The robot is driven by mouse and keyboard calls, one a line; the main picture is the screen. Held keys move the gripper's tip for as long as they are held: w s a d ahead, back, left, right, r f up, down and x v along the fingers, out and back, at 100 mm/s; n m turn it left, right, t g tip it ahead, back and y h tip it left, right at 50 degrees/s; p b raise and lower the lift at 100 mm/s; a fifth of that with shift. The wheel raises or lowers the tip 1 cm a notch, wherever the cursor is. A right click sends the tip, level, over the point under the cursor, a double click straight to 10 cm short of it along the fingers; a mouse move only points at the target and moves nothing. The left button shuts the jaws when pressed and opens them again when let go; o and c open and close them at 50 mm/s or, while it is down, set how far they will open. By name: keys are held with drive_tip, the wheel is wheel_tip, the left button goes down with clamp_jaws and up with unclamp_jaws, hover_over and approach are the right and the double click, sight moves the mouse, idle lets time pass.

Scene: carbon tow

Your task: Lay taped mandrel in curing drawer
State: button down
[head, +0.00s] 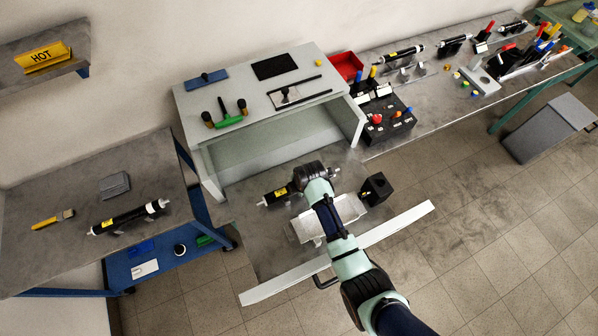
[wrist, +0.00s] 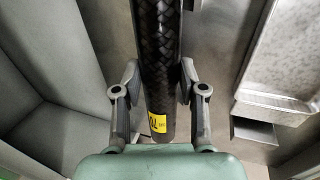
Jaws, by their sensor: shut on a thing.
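My gripper (head: 312,178) is shut on a black braided mandrel (head: 277,194) with a yellow label and silver ends. In the wrist view the mandrel (wrist: 158,60) runs lengthwise between the two fingers (wrist: 159,82), with its yellow label near the palm. The mandrel is over the pulled-out curing drawer (head: 262,235), close to the grey cabinet. I cannot tell whether it touches the drawer floor. My gripper and arm hide part of the mandrel and drawer.
A pale metal tray (head: 305,229) and a black block (head: 376,189) are in the drawer's right part. The white drawer front (head: 275,286) is an edge towards me. Another labelled mandrel (head: 130,217) lies on the left bench. Drawer floor left of the tray is clear.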

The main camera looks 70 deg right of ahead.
drive_tip(key=shift+f, duration=0.45)
drive_tip(key=c, duration=0.6)
unclamp_jaws()
drive_tip(key=v, duration=1.2)
drive_tip(key=shift+w+r, duration=0.1)
drive_tip(key=shift+w, duration=0.05)
